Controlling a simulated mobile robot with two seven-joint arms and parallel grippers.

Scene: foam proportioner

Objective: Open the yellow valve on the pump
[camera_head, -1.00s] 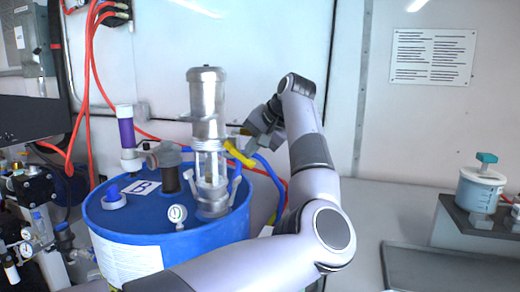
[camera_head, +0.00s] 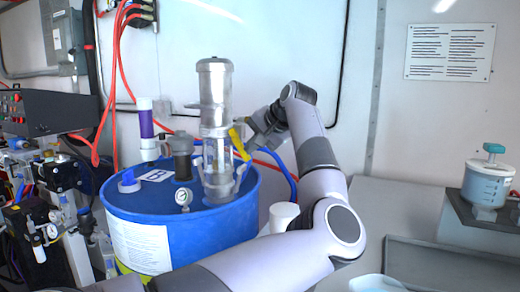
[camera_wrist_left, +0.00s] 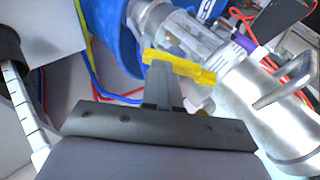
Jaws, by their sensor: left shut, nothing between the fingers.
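The pump (camera_head: 214,110) is a silver metal cylinder standing upright on the blue drum (camera_head: 185,240). Its yellow valve handle (camera_head: 239,143) sticks out on its right side, sloping steeply down to the right. My left gripper (camera_head: 249,132) is at the right of the handle, shut and empty. In the left wrist view the shut fingers (camera_wrist_left: 162,78) reach up to the yellow handle (camera_wrist_left: 185,66) and overlap its near edge; I cannot tell if they touch. The pump (camera_wrist_left: 262,105) shows to the right there. My right gripper is not in view.
A blue hose (camera_head: 287,180) runs behind my arm. A white container (camera_head: 283,214) stands beside the drum.

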